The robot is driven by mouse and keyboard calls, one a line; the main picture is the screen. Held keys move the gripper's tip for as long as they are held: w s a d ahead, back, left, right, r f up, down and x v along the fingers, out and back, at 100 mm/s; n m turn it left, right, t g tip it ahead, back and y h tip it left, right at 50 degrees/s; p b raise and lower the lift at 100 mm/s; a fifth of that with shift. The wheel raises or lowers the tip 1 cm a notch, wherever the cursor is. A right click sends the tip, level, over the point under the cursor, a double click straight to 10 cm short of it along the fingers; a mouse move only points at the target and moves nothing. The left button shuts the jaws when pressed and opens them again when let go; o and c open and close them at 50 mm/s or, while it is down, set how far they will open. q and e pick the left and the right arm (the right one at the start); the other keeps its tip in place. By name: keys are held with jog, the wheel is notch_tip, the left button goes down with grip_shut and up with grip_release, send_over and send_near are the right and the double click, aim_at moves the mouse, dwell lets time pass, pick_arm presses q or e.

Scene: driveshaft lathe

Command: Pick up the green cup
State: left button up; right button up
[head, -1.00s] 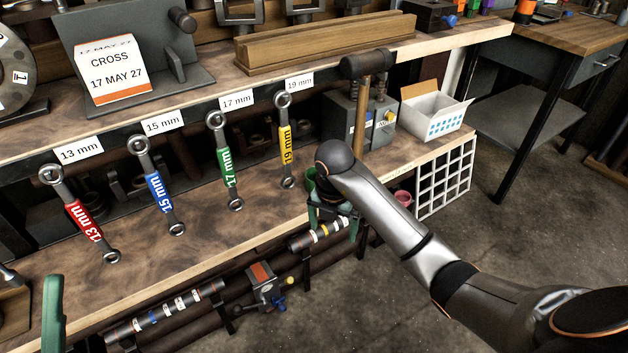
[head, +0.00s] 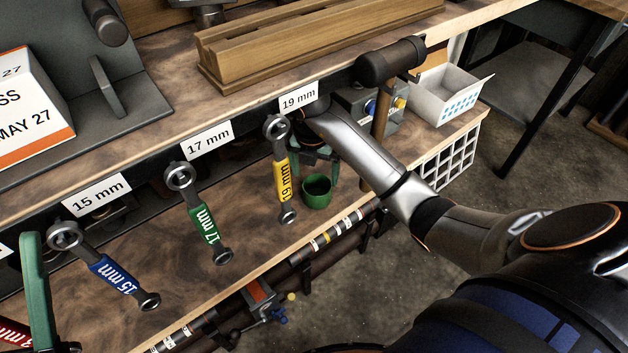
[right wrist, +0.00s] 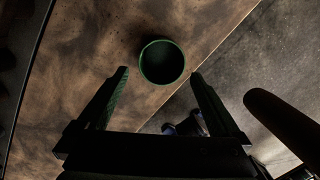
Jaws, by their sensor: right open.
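My right gripper (head: 316,165) is at the cup, partly hidden behind my arm link. In the right wrist view its two fingers (right wrist: 160,77) are apart and empty; the cup lies just beyond the tips, between their lines. Only a green finger of my left gripper (head: 36,290) shows at the lower left; its opening cannot be judged.
The yellow 19 mm wrench (head: 281,175) hangs just left of the cup. A white box (head: 447,97) sits at the shelf's right end. Pipes (head: 335,233) run below the shelf edge.

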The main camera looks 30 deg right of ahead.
aim_at(317, 188)
notch_tip(317, 188, down, 3)
jog(key=shift+d+r+b, duration=0.1)
jog(key=shift+r+b, duration=0.05)
jog(key=shift+b, duration=0.35)
jog(key=f, duration=0.1)
jog(key=f+b, duration=0.2)
jog(key=shift+d+f, duration=0.25)
jog(key=shift+f, duration=0.1)
jog(key=shift+w+d+f, duration=0.1)
jog(key=shift+w+f, duration=0.05)
jog(key=shift+f, duration=0.2)
pick_arm(q)
notch_tip(317, 188, down, 3)
jog(key=shift+d+f+n, duration=0.1)
jog(key=shift+d+n, duration=0.05)
jog(key=shift+n, duration=0.15)
pick_arm(e)
jog(key=shift+c, duration=0.2)
jog(key=shift+r, duration=0.1)
jog(key=c, duration=1)
